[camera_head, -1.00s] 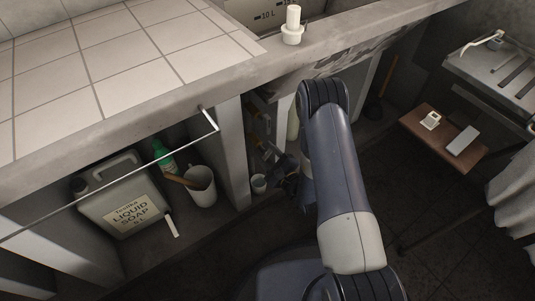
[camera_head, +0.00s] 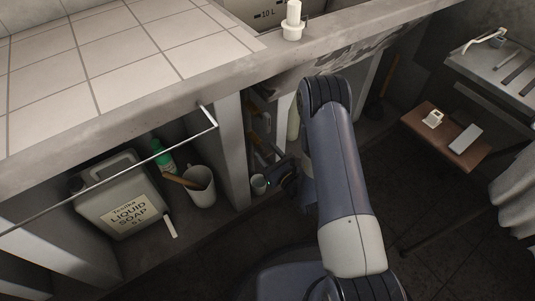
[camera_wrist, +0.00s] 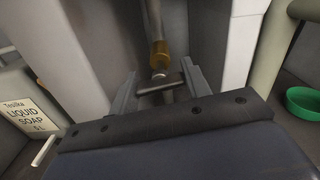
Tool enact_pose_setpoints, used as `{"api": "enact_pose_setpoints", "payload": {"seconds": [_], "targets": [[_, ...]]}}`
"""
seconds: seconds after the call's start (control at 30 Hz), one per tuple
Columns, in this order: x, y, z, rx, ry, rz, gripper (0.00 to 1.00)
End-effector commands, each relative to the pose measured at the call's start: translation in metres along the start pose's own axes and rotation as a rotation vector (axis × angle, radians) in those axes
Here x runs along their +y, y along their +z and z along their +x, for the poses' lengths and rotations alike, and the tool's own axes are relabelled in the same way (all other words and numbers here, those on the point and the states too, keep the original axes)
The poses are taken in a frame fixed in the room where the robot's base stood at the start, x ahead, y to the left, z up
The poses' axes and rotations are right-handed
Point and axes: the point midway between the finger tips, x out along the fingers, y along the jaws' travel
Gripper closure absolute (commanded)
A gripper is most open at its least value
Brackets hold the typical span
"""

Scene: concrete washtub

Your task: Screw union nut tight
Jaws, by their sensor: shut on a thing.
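In the wrist view, a brass fitting (camera_wrist: 160,53) hangs on the lower end of an upright pipe (camera_wrist: 153,18). A short pale stub shows just below it. A grey ring-like piece, which looks like the union nut (camera_wrist: 160,87), lies between the two fingers of my gripper (camera_wrist: 158,70), just under the brass fitting. My gripper is shut on this piece. I cannot tell how far the nut is threaded. In the head view, my gripper (camera_head: 283,176) is a dark shape in the shaded bay under the counter. The nut is hidden there.
A soap canister (camera_head: 121,195), a green bottle (camera_head: 163,157) and a white container (camera_head: 201,186) fill the left bay. Walls flank my gripper. A green bowl (camera_wrist: 304,102) lies right in the wrist view.

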Motion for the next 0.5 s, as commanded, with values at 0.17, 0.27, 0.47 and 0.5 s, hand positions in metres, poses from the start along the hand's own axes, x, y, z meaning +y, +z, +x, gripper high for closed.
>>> {"api": "enact_pose_setpoints", "payload": {"seconds": [0.17, 0.27, 0.47, 0.5], "targets": [[0.0004, -0.0009, -0.0004, 0.002, 0.001, 0.085, 0.77], [0.0004, -0.0008, -0.0004, 0.002, 0.001, 0.115, 0.77], [0.0004, -0.0007, -0.0004, 0.002, 0.000, 0.146, 0.77], [0.0004, -0.0007, -0.0004, 0.002, 0.000, 0.148, 0.78]]}}
